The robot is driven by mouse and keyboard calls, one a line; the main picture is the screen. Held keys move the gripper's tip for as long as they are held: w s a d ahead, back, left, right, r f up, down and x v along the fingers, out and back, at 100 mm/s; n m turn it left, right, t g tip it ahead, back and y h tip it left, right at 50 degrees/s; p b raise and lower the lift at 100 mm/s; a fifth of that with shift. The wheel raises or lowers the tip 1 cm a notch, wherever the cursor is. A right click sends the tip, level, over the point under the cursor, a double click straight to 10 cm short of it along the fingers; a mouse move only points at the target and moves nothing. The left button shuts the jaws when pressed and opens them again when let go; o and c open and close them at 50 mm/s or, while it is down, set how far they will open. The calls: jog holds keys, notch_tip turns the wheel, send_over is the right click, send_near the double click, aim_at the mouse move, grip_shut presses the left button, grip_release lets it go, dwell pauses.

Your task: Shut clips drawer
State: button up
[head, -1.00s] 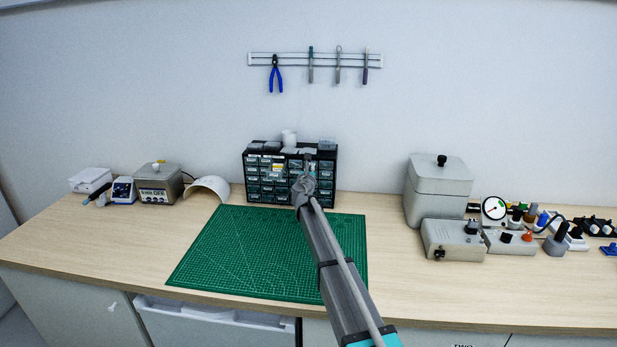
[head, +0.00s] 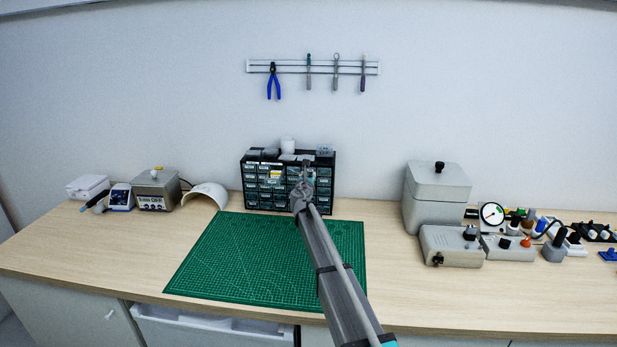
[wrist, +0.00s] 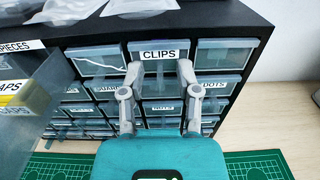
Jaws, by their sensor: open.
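The clips drawer (wrist: 159,76) has a white CLIPS label and sits in the top row of the black drawer cabinet (wrist: 225,27). Its front looks about level with its neighbours, though a small gap is hard to judge. My gripper (wrist: 159,68) is open, with one finger at each side of the clips drawer's front; I cannot tell whether they touch it. In the head view my gripper (head: 306,163) is at the cabinet's right half, and my arm hides part of the drawers.
A drawer with a yellow label (wrist: 12,88) stands pulled out at the left of the wrist view. Bags and tubs lie on the cabinet top. A green mat (head: 250,262) lies in front. A grey lidded box (head: 437,195) stands well to the right.

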jog(key=s, duration=1.2)
jog(key=shift+a, duration=0.2)
